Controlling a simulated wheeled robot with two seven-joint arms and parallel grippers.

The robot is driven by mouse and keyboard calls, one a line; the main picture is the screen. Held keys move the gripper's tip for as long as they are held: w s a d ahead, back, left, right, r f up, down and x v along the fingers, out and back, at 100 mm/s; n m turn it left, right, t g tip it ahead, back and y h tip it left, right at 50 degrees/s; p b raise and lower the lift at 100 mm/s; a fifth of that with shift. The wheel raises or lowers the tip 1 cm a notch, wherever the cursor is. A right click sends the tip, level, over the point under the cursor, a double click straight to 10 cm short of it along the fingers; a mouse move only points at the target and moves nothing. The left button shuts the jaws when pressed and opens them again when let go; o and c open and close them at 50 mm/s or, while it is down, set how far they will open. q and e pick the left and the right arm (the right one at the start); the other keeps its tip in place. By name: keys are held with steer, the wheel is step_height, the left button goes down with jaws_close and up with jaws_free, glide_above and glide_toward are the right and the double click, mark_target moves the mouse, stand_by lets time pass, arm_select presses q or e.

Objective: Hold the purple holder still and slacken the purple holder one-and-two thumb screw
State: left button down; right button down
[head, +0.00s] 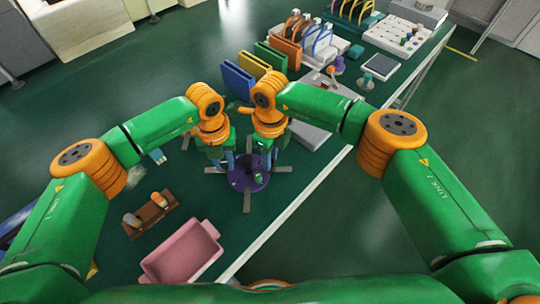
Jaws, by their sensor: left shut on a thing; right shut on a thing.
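The purple holder (246,183) is a round purple piece with a dark centre. It stands on grey crossed feet on the green table, below both wrists in the head view. My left gripper (224,166) reaches down at its left side and is shut on the holder, as far as the view shows. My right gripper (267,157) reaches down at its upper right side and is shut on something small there. The thumb screw itself is hidden by the fingers and too small to make out.
A pink tray (182,254) and a brown block (150,214) with small pieces lie at the lower left. Blue, yellow, green and orange upright plates (238,80) stand behind the wrists. A grey tablet-like plate (380,67) lies at the back right. The table's front edge runs close to the holder.

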stand_by(0.4)
steer(key=c, duration=0.7)
jaws_free()
steer(key=shift+r, duration=0.1)
step_height(320, 180, up, 12)
arm_select(q)
steer(key=c, duration=0.6)
jaws_free()
